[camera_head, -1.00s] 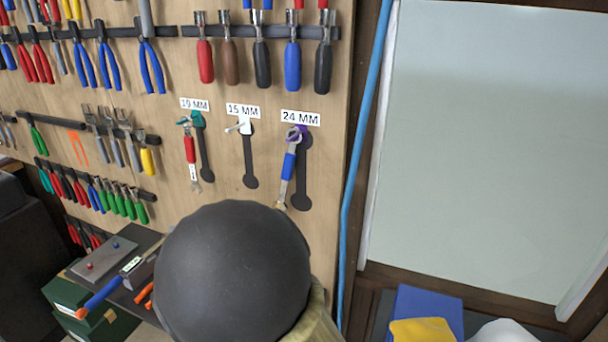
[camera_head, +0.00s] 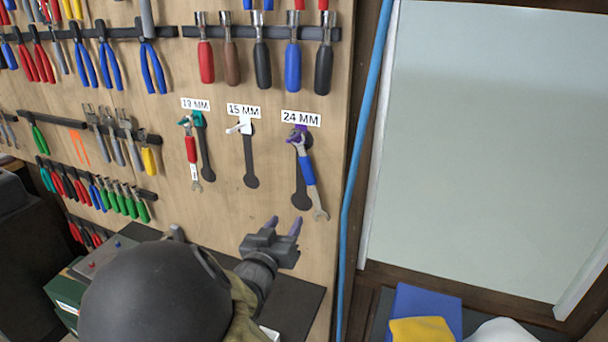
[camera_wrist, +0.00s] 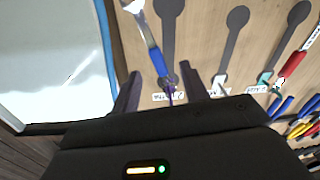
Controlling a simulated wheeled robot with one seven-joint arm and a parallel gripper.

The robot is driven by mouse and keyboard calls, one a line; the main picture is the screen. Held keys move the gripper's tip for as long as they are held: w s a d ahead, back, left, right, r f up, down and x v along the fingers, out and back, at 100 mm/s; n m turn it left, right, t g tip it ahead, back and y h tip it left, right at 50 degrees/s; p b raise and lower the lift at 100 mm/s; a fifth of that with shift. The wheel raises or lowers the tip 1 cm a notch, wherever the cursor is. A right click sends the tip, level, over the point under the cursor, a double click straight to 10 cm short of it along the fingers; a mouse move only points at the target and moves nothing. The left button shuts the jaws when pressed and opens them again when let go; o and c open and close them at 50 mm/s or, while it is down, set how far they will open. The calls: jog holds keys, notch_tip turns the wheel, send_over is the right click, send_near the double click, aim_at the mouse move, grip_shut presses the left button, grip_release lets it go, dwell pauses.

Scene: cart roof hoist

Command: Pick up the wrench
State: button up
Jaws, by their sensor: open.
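A wrench with a blue grip (camera_head: 306,170) hangs by its upper end from a purple hook (camera_head: 296,134) under the 24 MM label, tilted with its lower end to the right of its dark painted outline. It also shows in the wrist view (camera_wrist: 158,62), lying between the fingers in the picture. A red-gripped wrench (camera_head: 191,150) hangs from a teal hook under the leftmost label. My gripper (camera_head: 284,226) is open and empty, below and left of the blue wrench, apart from it. Its fingers also show in the wrist view (camera_wrist: 160,90).
The hook under the 15 MM label (camera_head: 240,127) is bare, with only a painted outline (camera_head: 250,165) below. Screwdrivers (camera_head: 262,62) and pliers fill racks above and left. A blue pipe (camera_head: 362,130) runs down the right of the board. A dark shelf (camera_head: 300,300) lies below.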

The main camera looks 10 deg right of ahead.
jog(key=p, duration=0.2)
send_near(310, 178)
jog(key=w+f, duration=0.3)
jog(key=f, duration=0.1)
jog(key=shift+w+d+r, duration=0.1)
jog(key=shift+w+d, duration=0.15)
jog(key=p+x, duration=0.2)
jog(key=x, duration=0.3)
jog(key=shift+d, duration=0.15)
